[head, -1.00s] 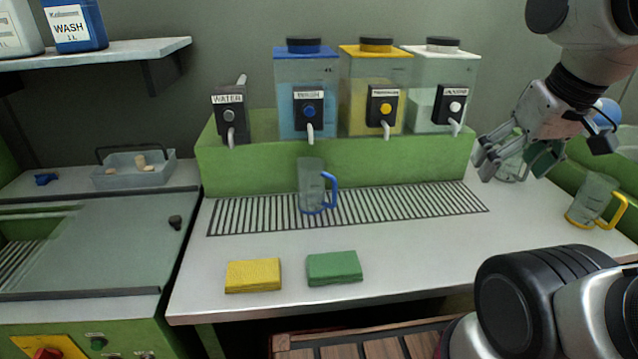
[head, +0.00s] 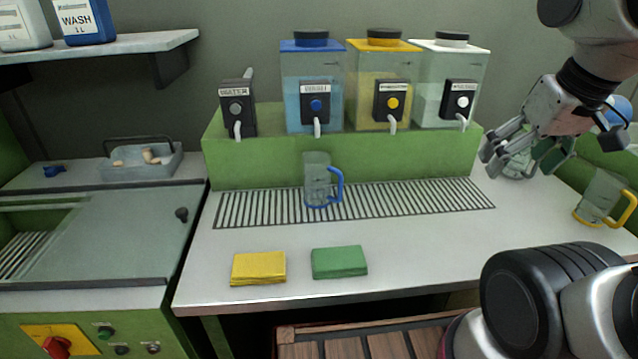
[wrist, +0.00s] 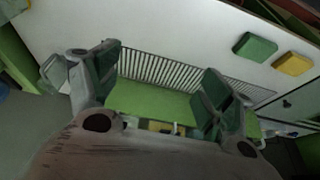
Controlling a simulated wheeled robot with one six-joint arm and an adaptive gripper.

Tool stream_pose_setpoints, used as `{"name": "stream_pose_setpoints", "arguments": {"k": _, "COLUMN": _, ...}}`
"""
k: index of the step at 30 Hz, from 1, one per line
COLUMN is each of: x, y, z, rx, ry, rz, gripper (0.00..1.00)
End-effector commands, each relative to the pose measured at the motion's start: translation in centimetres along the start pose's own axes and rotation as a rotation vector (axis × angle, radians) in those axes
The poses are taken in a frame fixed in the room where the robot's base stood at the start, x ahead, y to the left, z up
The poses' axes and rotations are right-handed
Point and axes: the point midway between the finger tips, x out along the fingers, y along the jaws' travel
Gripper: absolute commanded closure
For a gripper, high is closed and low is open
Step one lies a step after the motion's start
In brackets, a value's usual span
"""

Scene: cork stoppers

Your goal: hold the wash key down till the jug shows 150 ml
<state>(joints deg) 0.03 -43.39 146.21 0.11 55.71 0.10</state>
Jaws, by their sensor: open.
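The wash dispenser (head: 311,85) is a clear tank of blue liquid with a blue lid. Its black tap block carries a blue round wash key (head: 316,104) and a white spout. A clear jug with a blue handle (head: 317,182) stands upright on the drain grille below that spout. Its markings are too small to read, and I see no clear liquid level in it. My gripper (head: 490,160) is open and empty at the right, apart from the dispensers and the jug. In the wrist view my gripper's fingers (wrist: 160,95) are spread wide over the grille and green stand.
Water (head: 237,110), yellow (head: 391,102) and white (head: 459,100) keys flank the wash key. A yellow-handled jug (head: 602,198) stands far right. Yellow (head: 258,268) and green (head: 339,262) sponges lie in front. The counter between sponges and grille (head: 400,200) is clear.

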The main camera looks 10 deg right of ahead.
Motion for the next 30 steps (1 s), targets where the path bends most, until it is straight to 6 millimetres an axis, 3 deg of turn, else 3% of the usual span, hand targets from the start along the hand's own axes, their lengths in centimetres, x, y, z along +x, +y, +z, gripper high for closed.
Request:
{"name": "stream_pose_setpoints", "arguments": {"k": 7, "x": 0.00, "y": 0.00, "z": 0.00, "rx": 0.000, "ry": 0.000, "rz": 0.000, "gripper": 0.20}}
{"name": "stream_pose_setpoints", "arguments": {"k": 8, "x": 0.00, "y": 0.00, "z": 0.00, "rx": 0.000, "ry": 0.000, "rz": 0.000, "gripper": 0.23}}
{"name": "stream_pose_setpoints", "arguments": {"k": 21, "x": 0.00, "y": 0.00, "z": 0.00, "rx": 0.000, "ry": 0.000, "rz": 0.000, "gripper": 1.00}}
{"name": "stream_pose_setpoints", "arguments": {"k": 30, "x": 0.00, "y": 0.00, "z": 0.00, "rx": 0.000, "ry": 0.000, "rz": 0.000, "gripper": 1.00}}
